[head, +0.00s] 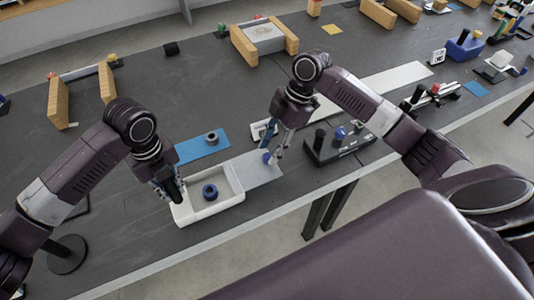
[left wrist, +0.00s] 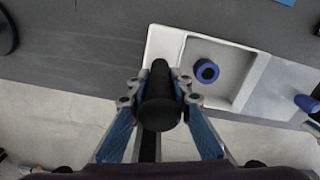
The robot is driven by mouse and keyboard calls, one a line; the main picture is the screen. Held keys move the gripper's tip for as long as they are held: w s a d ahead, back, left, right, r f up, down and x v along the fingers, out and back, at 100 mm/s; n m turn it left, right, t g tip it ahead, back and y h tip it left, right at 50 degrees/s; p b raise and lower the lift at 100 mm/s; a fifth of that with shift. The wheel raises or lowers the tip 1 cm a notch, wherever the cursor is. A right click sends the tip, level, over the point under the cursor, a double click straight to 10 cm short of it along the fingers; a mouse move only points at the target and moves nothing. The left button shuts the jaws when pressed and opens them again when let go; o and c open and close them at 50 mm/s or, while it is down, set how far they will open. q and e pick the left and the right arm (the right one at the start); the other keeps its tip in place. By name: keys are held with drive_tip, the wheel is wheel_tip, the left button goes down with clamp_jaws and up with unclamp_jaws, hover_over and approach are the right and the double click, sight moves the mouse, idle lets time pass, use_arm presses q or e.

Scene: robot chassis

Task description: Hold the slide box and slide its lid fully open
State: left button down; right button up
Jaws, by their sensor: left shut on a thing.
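The slide box is a white open tray (head: 222,203) near the table's front edge; it also shows in the left wrist view (left wrist: 165,42). Its grey lid (head: 262,174) extends out to the right and the tray's interior shows. A blue ring (head: 210,192) with a dark hole lies inside. My left gripper (head: 172,190) is shut on the black handle (left wrist: 160,90) at the box's left end. My right gripper (head: 274,156) is at the blue knob (left wrist: 307,103) on the lid's right part. I cannot tell whether its fingers grip the knob.
A blue mat (head: 188,152) with a dark ring (head: 212,138) lies behind the box. A black block with knobs (head: 338,148) stands to the right of the lid. The table's front edge runs close below the box. Wooden blocks (head: 243,45) stand farther back.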

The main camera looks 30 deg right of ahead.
use_arm(q)
drive_tip(key=shift+d, duration=0.1)
use_arm(e)
drive_tip(key=v, duration=0.9)
use_arm(q)
drive_tip(key=c, duration=1.7)
unclamp_jaws()
drive_tip(key=shift+r, duration=0.15)
use_arm(e)
drive_tip(key=shift+f, duration=0.1)
